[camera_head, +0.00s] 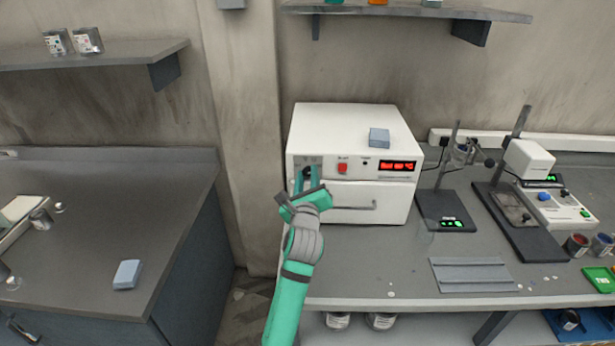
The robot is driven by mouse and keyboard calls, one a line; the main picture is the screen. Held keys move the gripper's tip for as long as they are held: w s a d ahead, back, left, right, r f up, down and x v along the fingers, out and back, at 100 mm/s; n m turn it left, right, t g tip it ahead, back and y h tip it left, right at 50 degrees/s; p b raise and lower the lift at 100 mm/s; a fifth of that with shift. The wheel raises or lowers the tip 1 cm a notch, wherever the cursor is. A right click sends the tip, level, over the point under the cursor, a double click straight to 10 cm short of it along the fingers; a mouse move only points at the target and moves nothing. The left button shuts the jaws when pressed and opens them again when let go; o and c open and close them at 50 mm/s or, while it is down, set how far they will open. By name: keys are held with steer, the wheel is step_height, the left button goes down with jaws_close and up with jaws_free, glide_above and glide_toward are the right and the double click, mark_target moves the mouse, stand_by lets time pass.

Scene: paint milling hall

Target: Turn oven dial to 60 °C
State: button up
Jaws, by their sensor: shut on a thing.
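The oven (352,141) is a white box on the right-hand bench, with a red lit display (397,166) on its front. The display's reading is too small to make out for certain. A red switch (342,168) sits left of the display. My gripper (306,178) is at the upper left of the oven front, shut on the dial (308,171). The dial is dark and mostly hidden by my fingers, so its pointer and scale cannot be read. The drawer-like door with its handle (356,208) is below and appears shut.
A blue-grey block (379,138) lies on top of the oven. Stands with lab devices (447,210) are to the right. A grey ribbed plate (473,275) lies on the bench front. A wall pillar (245,130) and a gap separate the left bench (110,215).

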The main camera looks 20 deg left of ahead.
steer(key=shift+f, duration=0.1)
steer(key=o, duration=1.1)
steer(key=shift+c, duration=0.2)
steer(key=v, duration=1)
steer(key=shift+s, duration=0.4)
steer(key=shift+d, duration=0.15)
